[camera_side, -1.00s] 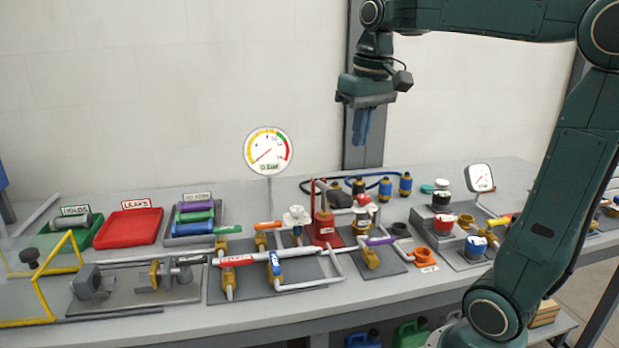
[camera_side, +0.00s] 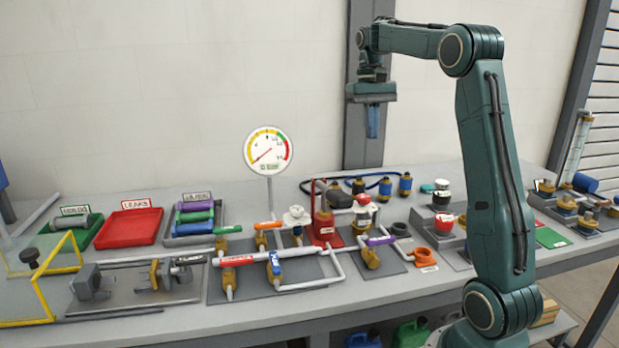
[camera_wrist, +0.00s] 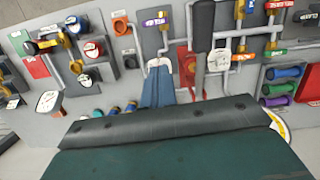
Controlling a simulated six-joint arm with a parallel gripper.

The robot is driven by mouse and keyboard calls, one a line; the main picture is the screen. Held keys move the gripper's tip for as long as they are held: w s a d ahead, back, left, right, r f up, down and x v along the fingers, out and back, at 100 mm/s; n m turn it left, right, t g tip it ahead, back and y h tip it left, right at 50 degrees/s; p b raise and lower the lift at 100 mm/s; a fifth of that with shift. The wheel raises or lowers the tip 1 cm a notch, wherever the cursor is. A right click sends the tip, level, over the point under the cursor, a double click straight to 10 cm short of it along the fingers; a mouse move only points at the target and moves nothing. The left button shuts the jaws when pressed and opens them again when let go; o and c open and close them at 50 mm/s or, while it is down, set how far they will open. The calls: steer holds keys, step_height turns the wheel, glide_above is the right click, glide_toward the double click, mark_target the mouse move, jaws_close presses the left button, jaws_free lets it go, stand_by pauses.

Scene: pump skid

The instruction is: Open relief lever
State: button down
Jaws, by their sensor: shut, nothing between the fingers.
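Several lever valves stand on the bench, and I cannot read which label names the relief lever. A red lever (camera_side: 237,261) with a white label lies at the front. A blue lever (camera_side: 274,263) is beside it. Orange (camera_side: 268,225) and green (camera_side: 228,230) levers lie behind. A purple lever (camera_side: 380,240) is on the plate to the right; it also shows in the wrist view (camera_wrist: 155,20). My gripper (camera_side: 373,136) hangs high above the back of the bench, shut and empty, apart from all levers.
A red hand pump (camera_side: 324,222) with a dark handle stands mid-bench. A round gauge (camera_side: 268,150) rises on a thin post. A red tray (camera_side: 133,226) and a yellow frame (camera_side: 42,310) are at left. The air around my gripper is clear.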

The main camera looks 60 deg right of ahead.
mark_target(380, 243)
steer(key=d+f, duration=0.3)
steer(key=f, duration=1.2)
steer(key=shift+s+d+f+m+y, duration=0.2)
steer(key=shift+d+f+m+y, duration=0.1)
steer(key=shift+d+f+m, duration=0.1)
steer(key=shift+a+f, duration=0.1)
steer(key=x, duration=0.3)
steer(key=s+a+x, duration=0.1)
steer(key=x, duration=0.6)
steer(key=shift+s+a, duration=0.2)
steer(key=shift+s, duration=0.2)
steer(key=shift+s+a, duration=0.7)
